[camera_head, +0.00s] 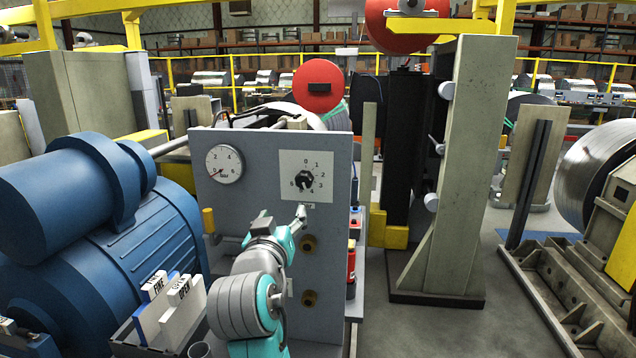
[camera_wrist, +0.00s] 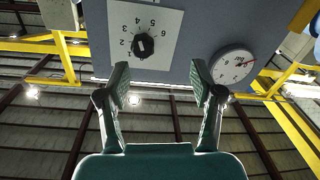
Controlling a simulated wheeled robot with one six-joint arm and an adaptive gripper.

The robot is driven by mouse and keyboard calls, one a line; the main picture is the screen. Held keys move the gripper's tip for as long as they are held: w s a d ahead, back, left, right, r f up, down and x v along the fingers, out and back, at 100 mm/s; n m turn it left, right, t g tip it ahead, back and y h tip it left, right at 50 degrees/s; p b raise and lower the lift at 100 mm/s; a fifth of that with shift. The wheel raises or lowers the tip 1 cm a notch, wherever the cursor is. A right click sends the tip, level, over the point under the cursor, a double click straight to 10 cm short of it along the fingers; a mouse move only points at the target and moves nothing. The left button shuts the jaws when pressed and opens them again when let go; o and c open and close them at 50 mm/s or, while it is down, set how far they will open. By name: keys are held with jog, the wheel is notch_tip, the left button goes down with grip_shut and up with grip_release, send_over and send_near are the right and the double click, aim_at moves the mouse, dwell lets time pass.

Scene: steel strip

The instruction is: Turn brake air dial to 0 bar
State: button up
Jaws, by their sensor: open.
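The brake air dial (camera_head: 304,180) is a black knob on a white square plate with numbers starting at 0 on top, on a grey panel. In the wrist view the knob (camera_wrist: 143,45) appears upside down at upper left, its number plate partly cut off. I cannot tell clearly which number the knob points at. A round bar gauge (camera_head: 224,163) sits left of it, its red needle toward the lower left near 0; it also shows in the wrist view (camera_wrist: 233,65). My gripper (camera_wrist: 160,78) is open and empty, its fingers apart, below the dial and not touching it.
A large blue motor (camera_head: 95,215) stands at the left. A box of lettered tags (camera_head: 175,310) is in front of the panel. Brass fittings (camera_head: 309,243) stick out below the dial, and a red object (camera_head: 351,265) stands by the panel's right edge.

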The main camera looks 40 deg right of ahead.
aim_at(303, 182)
jog(key=shift+m+g+h, duration=0.4)
jog(key=shift+m+g, duration=0.1)
jog(key=shift+m, duration=0.1)
jog(key=w+d+r, duration=0.1)
jog(key=w+d, duration=0.1)
jog(key=d, duration=0.1)
jog(key=w+d+r, duration=0.1)
jog(key=d, duration=0.3)
jog(key=w+d+r, duration=0.1)
jog(key=w+d, duration=0.1)
jog(key=d, duration=0.1)
jog(key=shift+w+d, duration=0.15)
jog(key=shift+w, duration=0.2)
jog(key=shift+c, duration=0.3)
jog(key=c, duration=1.1)
